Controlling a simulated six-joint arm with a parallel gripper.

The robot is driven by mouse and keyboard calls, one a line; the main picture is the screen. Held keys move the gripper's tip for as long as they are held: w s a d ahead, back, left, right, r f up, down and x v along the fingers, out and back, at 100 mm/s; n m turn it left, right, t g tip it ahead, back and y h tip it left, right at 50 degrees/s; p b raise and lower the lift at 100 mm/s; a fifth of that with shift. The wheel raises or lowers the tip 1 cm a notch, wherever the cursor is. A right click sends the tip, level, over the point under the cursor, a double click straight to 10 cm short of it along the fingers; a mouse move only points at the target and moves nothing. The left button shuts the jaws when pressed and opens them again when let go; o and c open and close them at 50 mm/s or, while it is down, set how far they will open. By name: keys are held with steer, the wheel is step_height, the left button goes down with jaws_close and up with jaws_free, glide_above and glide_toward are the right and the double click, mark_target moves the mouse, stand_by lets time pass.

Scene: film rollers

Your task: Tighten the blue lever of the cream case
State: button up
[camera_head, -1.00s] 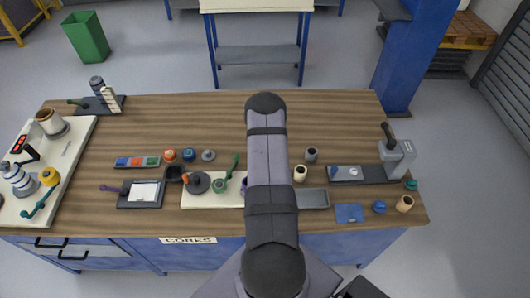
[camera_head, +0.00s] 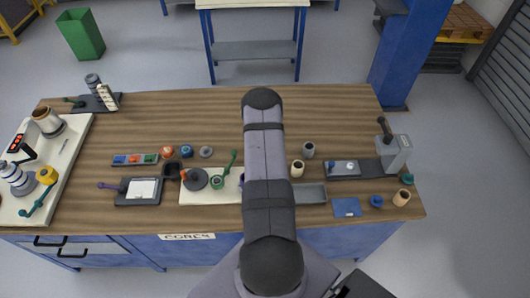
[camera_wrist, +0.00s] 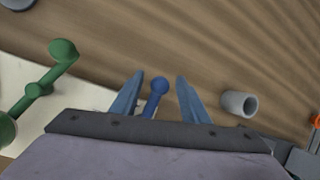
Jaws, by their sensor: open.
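The cream case (camera_head: 192,198) lies near the front middle of the bench in the head view; my arm covers its right part. It also shows at the left of the wrist view (camera_wrist: 28,78). The blue lever (camera_wrist: 157,91), with a round knob, stands up between the fingers of my gripper (camera_wrist: 158,84) in the wrist view. My gripper is open, with a gap visible on both sides of the lever. The lever's lower end is hidden by the gripper body. A green lever (camera_wrist: 62,52) is on the case's left part. In the head view my gripper is hidden behind my arm.
A grey cylinder (camera_wrist: 239,103) stands right of my gripper; a cream one (camera_head: 297,168) is right of my arm. A grey tray (camera_head: 311,193) is right of the case. A dark knob (camera_head: 196,179) sits on the case's left end.

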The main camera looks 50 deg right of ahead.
steer(key=shift+r, duration=0.15)
steer(key=shift+b+v, duration=0.75)
steer(key=shift+v, duration=2.7)
steer(key=shift+a, duration=0.1)
